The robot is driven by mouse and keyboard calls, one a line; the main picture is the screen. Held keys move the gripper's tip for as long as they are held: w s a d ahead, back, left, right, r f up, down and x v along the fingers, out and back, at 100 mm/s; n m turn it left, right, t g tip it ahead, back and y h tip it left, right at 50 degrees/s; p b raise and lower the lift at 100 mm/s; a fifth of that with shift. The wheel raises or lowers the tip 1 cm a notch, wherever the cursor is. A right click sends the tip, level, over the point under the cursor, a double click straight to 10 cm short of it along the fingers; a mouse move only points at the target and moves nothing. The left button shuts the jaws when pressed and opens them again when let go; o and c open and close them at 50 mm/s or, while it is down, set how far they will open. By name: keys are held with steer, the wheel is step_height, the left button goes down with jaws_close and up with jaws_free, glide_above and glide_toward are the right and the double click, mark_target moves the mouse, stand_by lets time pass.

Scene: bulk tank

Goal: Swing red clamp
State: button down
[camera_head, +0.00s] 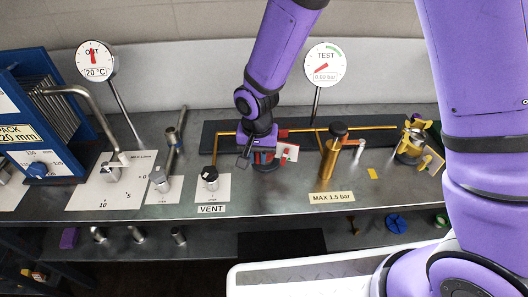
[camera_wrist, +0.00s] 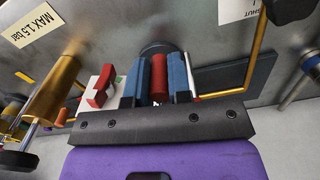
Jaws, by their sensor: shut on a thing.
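My gripper (camera_wrist: 158,78) points down at the bench, with its blue fingers closed on the two sides of a red, rod-shaped piece, which looks like the handle of the red clamp (camera_wrist: 159,76). In the head view my gripper (camera_head: 264,160) is low at the brass pipe line, below the test gauge. The clamp's lower part is largely hidden by the fingers. A second red piece (camera_wrist: 102,87) sits beside the gripper on a white plate, apart from the fingers; it also shows in the head view just right of the gripper (camera_head: 289,152).
A brass valve (camera_head: 329,158) with a black knob stands close to the right of my gripper. The TEST gauge (camera_head: 325,65) stands behind on a thin post. The VENT valve (camera_head: 210,178) is to the left. A white bin (camera_head: 300,272) is in front of the bench.

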steer(key=w+a+m, duration=0.1)
steer(key=a+m, duration=0.6)
steer(key=m, duration=0.2)
steer(key=shift+w+m, duration=0.15)
steer(key=shift+m, duration=0.25)
stand_by(0.4)
steer(key=c, duration=1.1)
jaws_free()
steer(key=shift+o, duration=0.2)
step_height(320, 180, up, 11)
